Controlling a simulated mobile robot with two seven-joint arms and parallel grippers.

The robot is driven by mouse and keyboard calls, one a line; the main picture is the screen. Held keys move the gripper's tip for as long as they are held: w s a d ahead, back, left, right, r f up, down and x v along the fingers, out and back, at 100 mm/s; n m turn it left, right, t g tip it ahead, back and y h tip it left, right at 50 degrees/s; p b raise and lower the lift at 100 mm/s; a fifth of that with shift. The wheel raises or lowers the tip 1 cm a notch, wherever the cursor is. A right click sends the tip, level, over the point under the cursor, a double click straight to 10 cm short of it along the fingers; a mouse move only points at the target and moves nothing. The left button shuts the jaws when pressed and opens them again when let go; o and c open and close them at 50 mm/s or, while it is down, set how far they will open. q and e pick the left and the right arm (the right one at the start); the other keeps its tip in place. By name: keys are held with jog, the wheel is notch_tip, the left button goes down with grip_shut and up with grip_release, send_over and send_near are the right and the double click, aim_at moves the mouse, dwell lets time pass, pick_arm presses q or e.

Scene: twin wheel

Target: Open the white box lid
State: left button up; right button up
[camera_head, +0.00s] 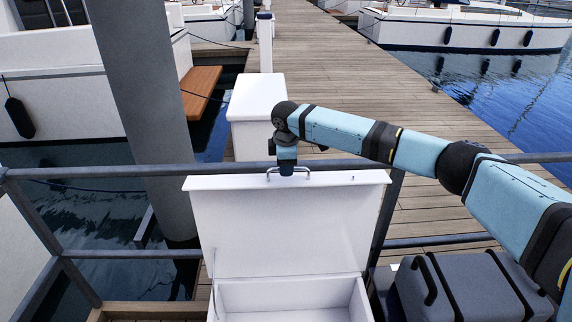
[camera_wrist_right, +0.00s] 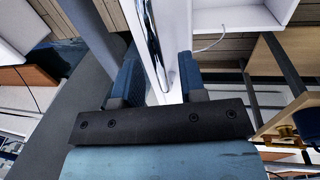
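The white box (camera_head: 290,294) stands low in the middle of the head view. Its lid (camera_head: 275,225) is raised and stands about upright, with the box's inside showing below it. A metal handle (camera_head: 306,172) is on the lid's top edge. My right gripper (camera_head: 287,172) points down at this handle; its fingertips are hard to see there. In the right wrist view, the two dark fingers (camera_wrist_right: 160,82) are apart, with the shiny handle (camera_wrist_right: 153,45) and a white edge of the lid between them. My left gripper is not in view.
A dark rail (camera_head: 450,240) runs behind the lid. A grey case (camera_head: 460,287) stands right of the box. A thick grey post (camera_head: 145,100) rises at the left. A white dock box (camera_head: 255,105) stands beyond on the wooden dock.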

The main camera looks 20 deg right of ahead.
notch_tip(320, 180, up, 14)
jog(key=s+b, duration=0.1)
jog(key=s, duration=0.1)
jog(key=shift+a+f, duration=0.2)
jog(key=shift+a, duration=0.15)
jog(key=t+y+p, duration=0.1)
jog(key=y, duration=0.2)
send_near(260, 188)
jog(key=s+a+f, duration=0.3)
jog(key=a+f, duration=0.1)
jog(key=f, duration=0.1)
jog(key=s+a+f+m+t+y+p, duration=0.25)
jog(key=s+a+f, duration=0.45)
jog(key=s+f, duration=0.4)
jog(key=s+d+f+m+t, duration=0.2)
jog(key=s+d+m, duration=0.1)
jog(key=s, duration=0.6)
jog(key=s+d+f+m+t+h+p, duration=0.1)
jog(key=s+d+f+m, duration=0.2)
jog(key=s, duration=0.5)
jog(key=s+d+f+m+t+p, duration=0.1)
jog(key=s+d+f+m+t, duration=0.1)
jog(key=s, duration=0.7)
jog(key=shift+s+d+f+m+t+h, duration=0.35)
jog(key=shift+d+f+m, duration=0.1)
jog(key=shift+d+f, duration=0.4)
jog(key=shift+d+r, duration=0.1)
jog(key=shift+d, duration=0.05)
